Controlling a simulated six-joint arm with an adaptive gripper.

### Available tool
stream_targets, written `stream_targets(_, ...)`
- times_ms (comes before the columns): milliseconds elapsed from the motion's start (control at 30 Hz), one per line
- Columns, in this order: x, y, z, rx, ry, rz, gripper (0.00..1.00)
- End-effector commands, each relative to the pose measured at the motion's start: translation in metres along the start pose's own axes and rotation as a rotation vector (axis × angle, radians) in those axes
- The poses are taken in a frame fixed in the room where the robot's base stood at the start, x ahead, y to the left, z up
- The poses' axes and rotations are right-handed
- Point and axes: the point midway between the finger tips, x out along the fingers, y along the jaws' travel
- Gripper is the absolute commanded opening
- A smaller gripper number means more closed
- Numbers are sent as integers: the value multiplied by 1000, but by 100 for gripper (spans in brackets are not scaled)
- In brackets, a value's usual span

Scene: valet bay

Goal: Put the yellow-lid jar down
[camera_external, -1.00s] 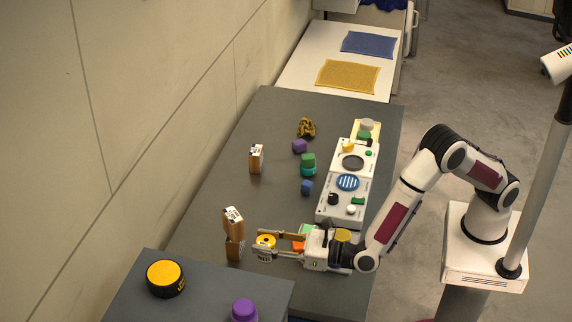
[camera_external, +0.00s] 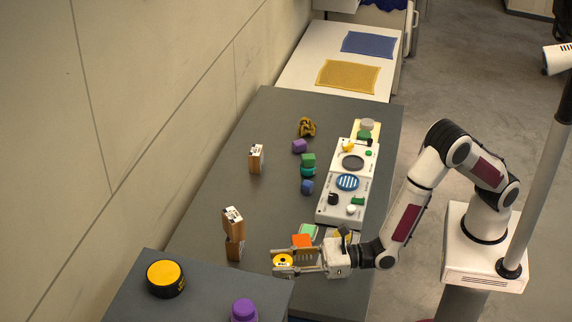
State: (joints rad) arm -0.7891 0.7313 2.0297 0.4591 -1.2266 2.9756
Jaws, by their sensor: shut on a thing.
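The yellow-lid jar (camera_external: 283,260) is a small jar with a yellow top, near the front of the dark table (camera_external: 215,200). My gripper (camera_external: 284,262) reaches in from the right and is shut on the jar, one finger on each side of it. The fingers and the table edge hide much of the jar's side. I cannot tell whether its base touches the table.
An orange block (camera_external: 302,241) sits just behind my gripper. A white control panel (camera_external: 346,180) stands at right.

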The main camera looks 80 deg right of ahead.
Motion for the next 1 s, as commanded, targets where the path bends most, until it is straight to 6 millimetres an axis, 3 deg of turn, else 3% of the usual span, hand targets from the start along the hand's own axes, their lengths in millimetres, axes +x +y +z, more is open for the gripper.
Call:
stream_targets(500,-51,18,66,-3,-2,149,15)
stream_targets(1000,-99,22,122,-13,0,231,15)
